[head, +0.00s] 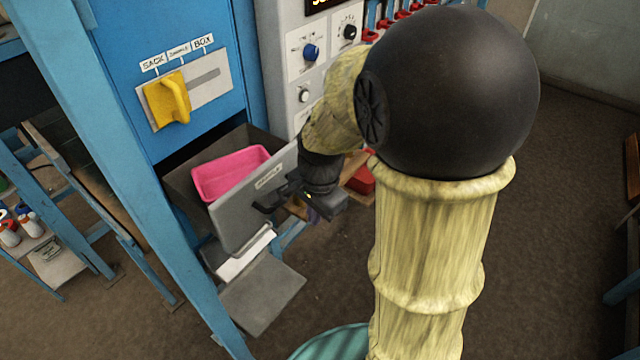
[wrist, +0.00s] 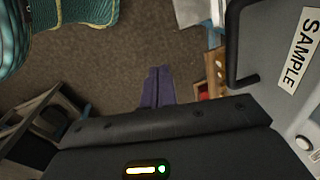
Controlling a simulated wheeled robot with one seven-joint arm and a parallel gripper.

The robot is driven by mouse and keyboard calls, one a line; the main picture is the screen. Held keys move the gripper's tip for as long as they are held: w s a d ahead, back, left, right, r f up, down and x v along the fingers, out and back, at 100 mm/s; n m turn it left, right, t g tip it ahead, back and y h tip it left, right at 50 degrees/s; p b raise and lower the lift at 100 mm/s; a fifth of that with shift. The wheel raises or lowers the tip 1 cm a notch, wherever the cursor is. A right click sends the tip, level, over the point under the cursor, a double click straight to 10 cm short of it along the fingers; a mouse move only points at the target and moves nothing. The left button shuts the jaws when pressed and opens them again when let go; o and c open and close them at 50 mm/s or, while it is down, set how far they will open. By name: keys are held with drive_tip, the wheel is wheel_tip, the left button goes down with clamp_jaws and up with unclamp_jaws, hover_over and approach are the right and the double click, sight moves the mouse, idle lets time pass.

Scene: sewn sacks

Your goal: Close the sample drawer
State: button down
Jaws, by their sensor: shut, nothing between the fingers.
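The sample drawer (head: 243,213) is pulled out below the blue cabinet. Its grey front has a black handle (head: 264,208), and a pink tray (head: 230,172) lies inside. In the wrist view the drawer front (wrist: 270,95) fills the right side, with its SAMPLE label (wrist: 299,50) and black handle (wrist: 233,45). My gripper (head: 287,189) is close to the outer side of the drawer front, near the handle, partly hidden in the head view. In the wrist view its fingers (wrist: 156,88) are together and empty, left of the handle. I cannot tell whether my gripper touches the front.
The blue cabinet (head: 128,55) carries a yellow lever (head: 170,100) under SACK and BOX labels. A grey panel with knobs (head: 312,52) stands beside it. A grey plate (head: 262,298) sticks out below the drawer. The brown floor is open at the right.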

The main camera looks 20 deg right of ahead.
drive_tip(key=s+f+n+t+b, duration=0.1)
drive_tip(key=s+f+n+b, duration=0.3)
drive_tip(key=n, duration=0.8)
wheel_tip(320, 180, down, 3)
drive_tip(key=shift+s+r+n, duration=0.2)
drive_tip(key=shift+s+n, duration=0.1)
drive_tip(key=shift+s, duration=0.45)
